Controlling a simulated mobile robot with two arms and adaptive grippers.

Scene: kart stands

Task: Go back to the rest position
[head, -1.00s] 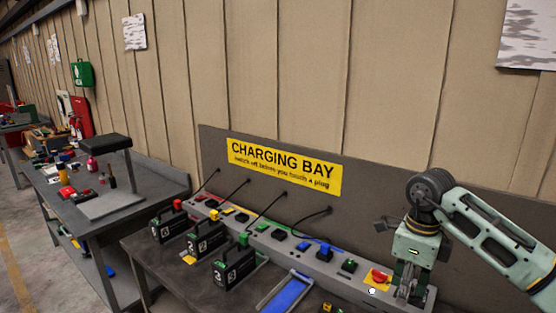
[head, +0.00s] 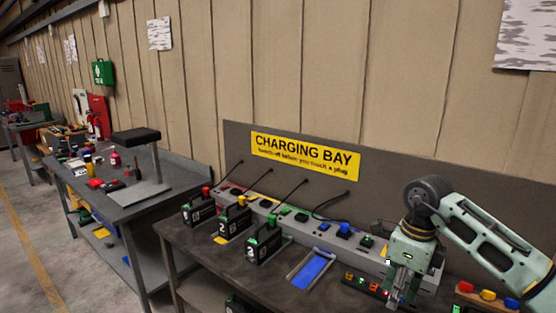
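My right gripper (head: 397,291) hangs fingers down at the lower right, in front of the right end of the grey charging strip (head: 327,241). Its fingers look close together, but I cannot tell whether they are open or shut. I see nothing held in it. My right arm comes in from the right edge. My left gripper is out of view. The red switch at the strip's right end is not visible behind my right gripper.
Numbered black batteries (head: 263,246) stand on the dark bench (head: 205,253), beside a blue-lined tray (head: 312,269). Small coloured items (head: 486,294) lie near my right gripper. A yellow sign (head: 305,158) is on the back panel. Another cluttered bench (head: 148,205) stands left, with open floor beside it.

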